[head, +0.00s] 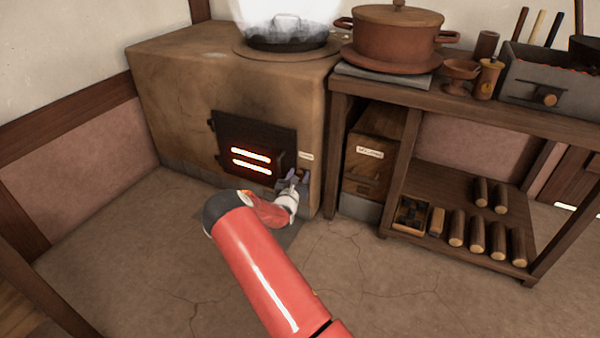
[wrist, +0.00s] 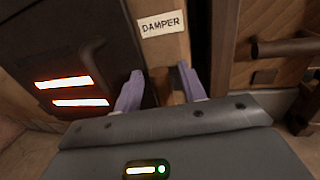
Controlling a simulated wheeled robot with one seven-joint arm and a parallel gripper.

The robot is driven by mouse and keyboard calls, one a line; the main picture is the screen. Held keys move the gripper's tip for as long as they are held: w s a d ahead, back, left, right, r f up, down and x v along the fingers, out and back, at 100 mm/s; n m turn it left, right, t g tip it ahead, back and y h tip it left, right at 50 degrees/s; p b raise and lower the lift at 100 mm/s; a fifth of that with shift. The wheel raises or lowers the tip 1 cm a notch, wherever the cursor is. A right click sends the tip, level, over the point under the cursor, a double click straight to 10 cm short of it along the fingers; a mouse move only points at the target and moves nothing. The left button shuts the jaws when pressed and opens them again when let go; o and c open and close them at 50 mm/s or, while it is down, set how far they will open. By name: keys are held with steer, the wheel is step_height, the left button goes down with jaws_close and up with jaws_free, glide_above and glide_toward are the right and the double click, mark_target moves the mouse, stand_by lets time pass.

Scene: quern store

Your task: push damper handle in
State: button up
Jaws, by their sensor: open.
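The clay stove (head: 180,90) has a white label reading DAMPER (wrist: 164,22) on its front, right of the dark firebox door (wrist: 60,50). Below the label in the wrist view, a brown wooden piece, apparently the damper handle (wrist: 171,88), shows between the fingers of my gripper (wrist: 161,72). In the head view my gripper (head: 297,176) is low at the stove's front right corner, just below the small label (head: 306,156). Its two pale purple fingers are spread apart. I cannot tell whether they touch the handle, and its lower part is hidden behind the gripper body.
The firebox door (head: 255,140) glows through two slots close left of my gripper. A steaming pan (head: 285,38) stands on the stove. A wooden bench (head: 470,102) with a drawer box (head: 370,160) and several logs below stands to the right. The floor in front is clear.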

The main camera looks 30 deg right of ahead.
steer(key=v, duration=0.5)
steer(key=shift+s+a+p, duration=0.1)
steer(key=shift+s+p, duration=0.1)
steer(key=shift+p, duration=0.1)
